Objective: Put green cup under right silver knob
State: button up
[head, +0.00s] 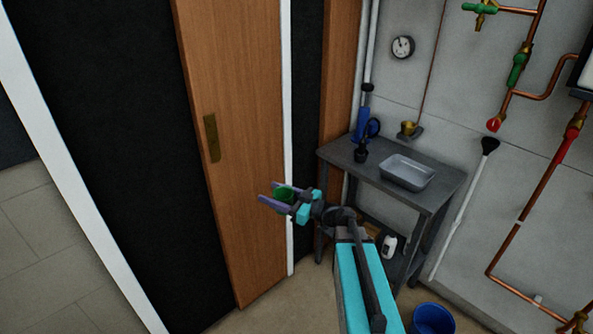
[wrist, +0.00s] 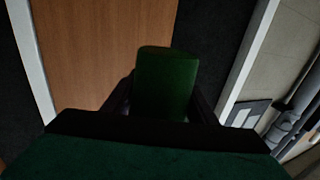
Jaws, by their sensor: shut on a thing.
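My gripper (head: 277,194) is shut on the green cup (head: 285,194), held in the air in front of a wooden door. In the wrist view the green cup (wrist: 164,82) stands between the two dark fingers, with the door behind it. No right silver knob can be made out in either view.
A grey table (head: 440,193) against the wall at right bears a grey tray (head: 407,172). A blue bucket (head: 433,319) stands on the floor. The wooden door (head: 240,130) has a brass plate (head: 211,137). Floor at left is clear.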

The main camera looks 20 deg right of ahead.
jog(key=s+a+r+n+g+y, duration=0.2)
jog(key=s+a+n+g+y, duration=0.1)
jog(key=s+a, duration=0.4)
jog(key=shift+r, duration=0.1)
